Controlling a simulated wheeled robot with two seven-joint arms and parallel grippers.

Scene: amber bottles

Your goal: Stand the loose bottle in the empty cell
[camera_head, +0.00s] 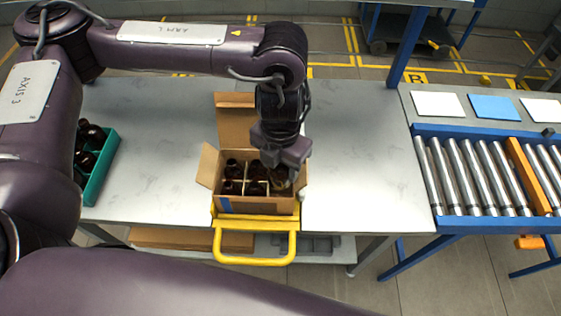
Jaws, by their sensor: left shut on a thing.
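An open cardboard box (262,207) with raised flaps stands at the front of the metal table. Dark amber bottles (232,169) stand upright in its divided cells. My left gripper (283,173) points down over the right side of the box. It is shut on an amber bottle (281,185), which is mostly hidden by the fingers and the box wall. I cannot tell whether this bottle touches the cell floor. My right gripper is not in view.
A green crate (102,170) with dark bottles lies at the table's left, partly behind my arm. A yellow handle frame (255,261) sits at the box's front. The table (350,150) is clear right of the box. A roller conveyor (480,175) stands further right.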

